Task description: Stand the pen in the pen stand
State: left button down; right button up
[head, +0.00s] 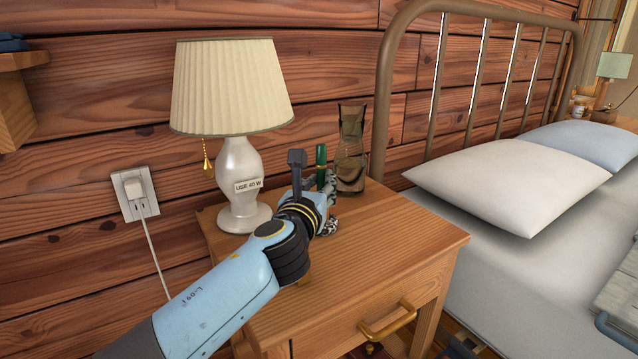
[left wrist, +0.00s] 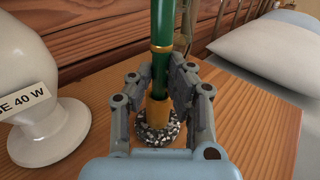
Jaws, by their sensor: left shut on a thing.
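The pen (left wrist: 161,60) is dark green with gold bands and stands about upright between the fingers of my left gripper (left wrist: 160,98), which is shut on it. In the head view the pen's green top (head: 321,155) shows above my left gripper (head: 326,190). The pen stand (left wrist: 174,132) has a round, speckled black-and-white base and sits on the nightstand directly below the pen. Part of the base (head: 331,226) shows beside my gripper in the head view. A gold piece shows between pen and base; I cannot tell whether the pen's lower end is inside the stand. My right gripper is out of view.
The wooden nightstand (head: 400,255) has a clear front half. A white lamp (head: 240,180) stands on its left, close to my left arm. The bed's metal frame (head: 385,90) rises to the right.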

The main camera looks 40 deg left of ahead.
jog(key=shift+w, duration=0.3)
pick_arm(q)
jog(key=c, duration=1.2)
grip_release()
notch_tip(320, 180, up, 10)
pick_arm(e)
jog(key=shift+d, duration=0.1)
